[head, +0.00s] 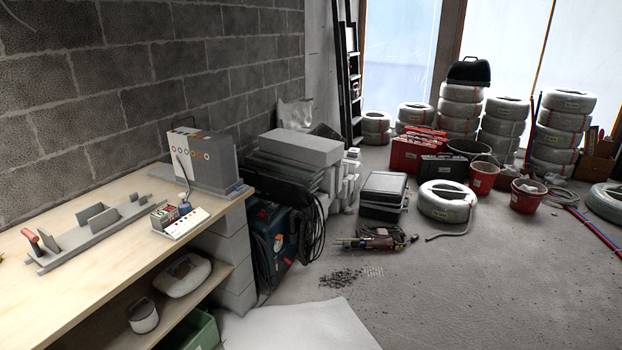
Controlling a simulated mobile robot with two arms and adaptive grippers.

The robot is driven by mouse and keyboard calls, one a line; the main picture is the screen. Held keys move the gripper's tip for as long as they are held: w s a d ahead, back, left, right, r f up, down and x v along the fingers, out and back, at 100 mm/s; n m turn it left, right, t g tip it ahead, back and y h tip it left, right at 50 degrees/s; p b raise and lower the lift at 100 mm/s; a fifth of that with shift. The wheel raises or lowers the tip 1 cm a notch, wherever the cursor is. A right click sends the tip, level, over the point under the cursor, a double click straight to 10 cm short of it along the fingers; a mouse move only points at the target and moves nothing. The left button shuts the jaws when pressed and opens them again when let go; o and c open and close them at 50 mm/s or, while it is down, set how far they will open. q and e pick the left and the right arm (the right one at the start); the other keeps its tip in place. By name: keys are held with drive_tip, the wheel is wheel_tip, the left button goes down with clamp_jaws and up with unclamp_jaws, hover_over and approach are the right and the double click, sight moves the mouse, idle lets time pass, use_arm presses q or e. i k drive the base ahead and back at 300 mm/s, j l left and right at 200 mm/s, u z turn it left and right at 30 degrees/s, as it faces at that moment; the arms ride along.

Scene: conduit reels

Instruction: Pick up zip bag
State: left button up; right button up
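I cannot pick out a zip bag for certain. A pale, rounded, bag-like thing (182,275) with a coloured patch lies on the shelf under the wooden workbench, in the lower left of the head view. A crumpled, whitish bag or sheet (295,113) stands farther back against the wall, behind the grey blocks. Neither of my grippers is in view.
The workbench top (120,275) holds a grey rail (95,232), a grey box (205,160) and a small rack (180,220). A white cup (143,315) and a green crate (200,333) are below.

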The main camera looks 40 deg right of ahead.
sight(284, 192)
drive_tip(key=z, duration=1)
drive_tip(key=i+l+u, duration=0.15)
drive_tip(key=i, duration=0.35)
